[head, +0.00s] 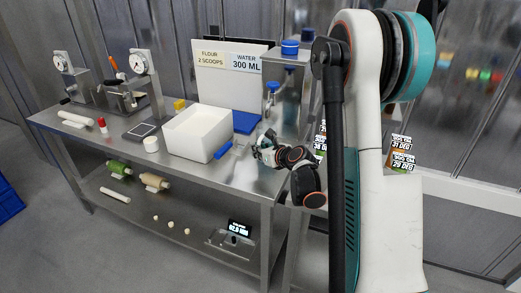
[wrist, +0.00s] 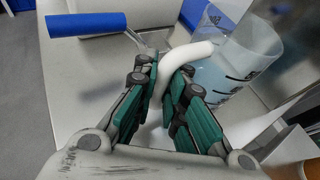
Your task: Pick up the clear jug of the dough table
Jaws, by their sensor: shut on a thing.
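In the wrist view, the clear jug (wrist: 237,62) is at the upper right, with dark markings on its side and a pale bluish tint inside. Its white curved handle (wrist: 190,52) runs down between my fingers. My gripper (wrist: 168,78) is shut on this handle, with teal finger pads on both sides. In the head view, my gripper (head: 262,148) is at the right end of the steel dough table (head: 244,184). There the jug is mostly hidden by my gripper. I cannot tell whether the jug's base touches the table.
A blue-handled tool (wrist: 88,24) lies just left of my gripper. A dispenser with a blue top (head: 290,47) stands behind. Scales and rollers occupy the left end.

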